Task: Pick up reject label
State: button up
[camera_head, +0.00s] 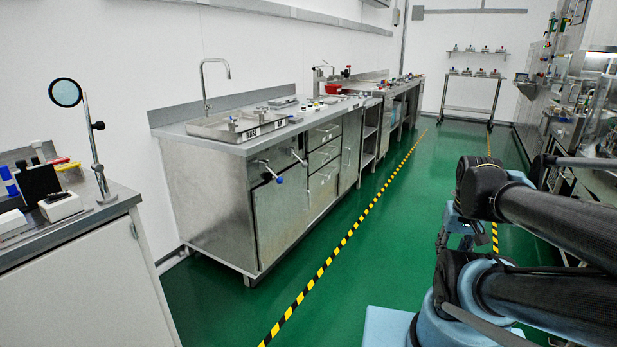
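I cannot pick out a reject label in the head view; small items on the benches are too small to tell apart. My arm (555,220) reaches in from the right edge, with dark tubes and blue-grey joints over the green floor. I cannot make out my gripper or its fingers in this view, nor anything held.
A long steel bench (230,140) with a tap and a metal tray (237,124) stands along the left wall. A nearer counter (85,228) at left bears a round lens on a stand (66,92). A cart (468,95) stands at the back. The green aisle (385,215) between striped lines is clear.

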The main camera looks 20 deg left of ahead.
aim_at(60, 160)
jog(key=u, duration=0.45)
jog(key=i, duration=1.1)
jog(key=u, duration=1.2)
jog(key=i, duration=0.75)
jog(key=u, duration=0.85)
jog(key=i, duration=0.7)
jog(key=u, duration=0.35)
